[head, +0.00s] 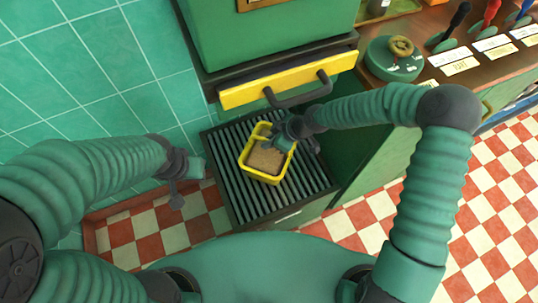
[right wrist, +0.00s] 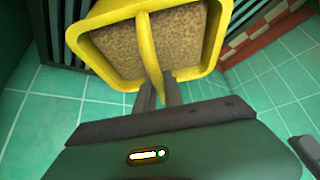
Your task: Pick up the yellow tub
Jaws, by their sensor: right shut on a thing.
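The yellow tub (head: 263,160) has a square yellow rim and a brown, grainy filling. In the head view it shows over the dark slatted rack (head: 238,205); I cannot tell whether it touches the slats. My right gripper (head: 284,133) is at the tub's upper right side. In the right wrist view the two fingers (right wrist: 160,95) are shut on the yellow handle of the tub (right wrist: 100,45). My left gripper (head: 180,185) hangs to the left, apart from the rack and the tub; its finger gap is not clear.
A yellow drawer front (head: 265,85) with a dark handle (head: 300,95) is just behind the tub. A green round-topped object (head: 393,62) stands on the wooden counter (head: 480,65) at the right, near several coloured levers. Green tiled wall is at the left.

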